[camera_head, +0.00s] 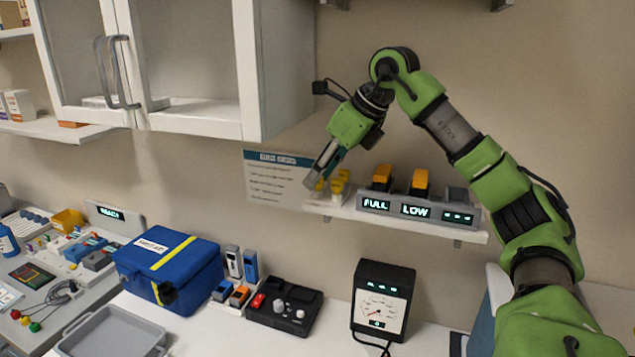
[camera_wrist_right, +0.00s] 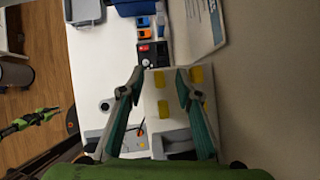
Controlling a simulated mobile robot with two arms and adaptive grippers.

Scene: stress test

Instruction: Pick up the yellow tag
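Several small yellow tags (camera_head: 337,187) stand at the left end of the wall shelf. They also show in the right wrist view (camera_wrist_right: 163,108), spread over the pale shelf top between and beside my fingers. My right gripper (camera_head: 312,180) reaches down from above at the shelf's left end, close to the tags and partly in front of them. In the wrist view its two fingers (camera_wrist_right: 160,72) are spread apart with nothing held. One tag (camera_wrist_right: 197,75) is near the right fingertip; contact cannot be told. A small green arm at the left of the wrist view looks like my left arm; its gripper is unclear.
The shelf (camera_head: 470,230) also carries a charger (camera_head: 380,207) with lit displays and orange-topped units. A cabinet (camera_head: 205,115) hangs at upper left. A sign (camera_head: 270,180) is behind my gripper. A blue case (camera_head: 190,262), black devices and a gauge (camera_head: 380,300) are on the counter below.

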